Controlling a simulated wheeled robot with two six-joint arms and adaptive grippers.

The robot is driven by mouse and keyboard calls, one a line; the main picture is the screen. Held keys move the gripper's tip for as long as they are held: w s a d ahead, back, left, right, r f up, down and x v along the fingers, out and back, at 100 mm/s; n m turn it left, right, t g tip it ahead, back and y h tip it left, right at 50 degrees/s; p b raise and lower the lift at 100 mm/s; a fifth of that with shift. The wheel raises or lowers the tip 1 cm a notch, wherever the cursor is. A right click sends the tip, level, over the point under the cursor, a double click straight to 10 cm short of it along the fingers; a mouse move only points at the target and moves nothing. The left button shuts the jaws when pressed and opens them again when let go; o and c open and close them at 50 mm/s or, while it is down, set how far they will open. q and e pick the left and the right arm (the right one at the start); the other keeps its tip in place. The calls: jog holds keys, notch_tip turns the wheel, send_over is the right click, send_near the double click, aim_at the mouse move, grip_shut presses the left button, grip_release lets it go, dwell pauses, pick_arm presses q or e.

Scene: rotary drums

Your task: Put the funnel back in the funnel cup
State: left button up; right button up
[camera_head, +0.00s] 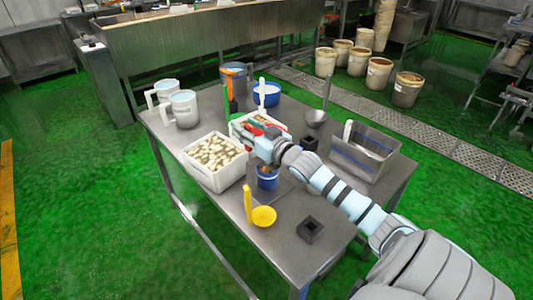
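My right arm comes in from the lower right, and its gripper (255,132) is over the middle of the table, above or in front of a white bin (238,122). Red and green shapes show around its fingers; I cannot tell if it is open or shut, or holds anything. A blue cup (268,181) with brownish contents stands just below the gripper in the picture, apart from its fingers. A grey bowl-shaped piece with a long upright handle (316,118) stands to the right; I cannot tell if it is the funnel. No funnel is clearly recognisable. My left gripper is out of view.
A white bin of pale pieces (216,160) is at left, with white jugs (180,108) behind. A yellow ladle (264,215) and dark square block (310,228) are in front. A metal bin (364,152) is at right; a blue bowl (268,95) stands at the back.

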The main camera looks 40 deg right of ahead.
jog(key=shift+r, duration=0.1)
jog(key=shift+s, duration=0.1)
jog(key=c, duration=0.3)
grip_shut()
jog(key=shift+r, duration=0.1)
